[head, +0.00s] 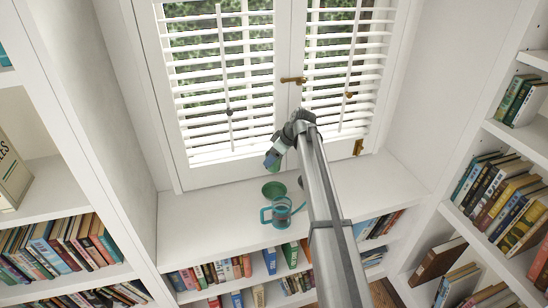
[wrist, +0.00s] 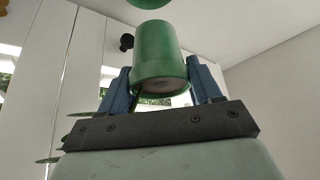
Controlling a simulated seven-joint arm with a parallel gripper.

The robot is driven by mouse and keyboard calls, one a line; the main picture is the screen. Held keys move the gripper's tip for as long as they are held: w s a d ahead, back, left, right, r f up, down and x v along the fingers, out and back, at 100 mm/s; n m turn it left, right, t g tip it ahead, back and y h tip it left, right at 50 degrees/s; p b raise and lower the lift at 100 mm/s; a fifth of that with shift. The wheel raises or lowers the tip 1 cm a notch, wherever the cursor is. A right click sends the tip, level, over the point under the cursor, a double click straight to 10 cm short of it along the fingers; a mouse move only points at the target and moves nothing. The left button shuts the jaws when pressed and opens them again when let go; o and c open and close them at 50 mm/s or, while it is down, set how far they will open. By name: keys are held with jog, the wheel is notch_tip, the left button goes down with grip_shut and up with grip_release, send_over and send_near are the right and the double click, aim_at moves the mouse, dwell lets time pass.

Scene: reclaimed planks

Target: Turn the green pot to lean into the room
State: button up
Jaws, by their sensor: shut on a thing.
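The green pot (wrist: 160,55) is between the two blue fingers of my gripper (wrist: 163,90) in the wrist view, its wider end towards the camera. My gripper is shut on it. Thin dark green spikes, perhaps leaves, show at the lower left beside the gripper body. In the head view my gripper (head: 272,159) holds the pot above the window sill, in front of the shutters; the pot is small there and partly hidden by my wrist. Its tilt is hard to tell.
A green round dish (head: 274,189) lies on the white sill (head: 205,215). The white shutters (head: 225,80) rise behind. Books fill shelves below and at both sides. The sill's left part is clear.

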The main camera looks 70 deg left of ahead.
notch_tip(320, 180, down, 9)
jog(key=m, duration=0.2)
jog(key=m+t+y, duration=0.1)
jog(key=m, duration=0.1)
jog(key=shift+f+t, duration=0.2)
jog(key=shift+t, duration=0.1)
jog(key=shift+w+f, duration=0.1)
jog(key=shift+f, duration=1.35)
jog(key=o, duration=1.5)
jog(key=shift+c, duration=0.2)
jog(key=shift+d, duration=0.1)
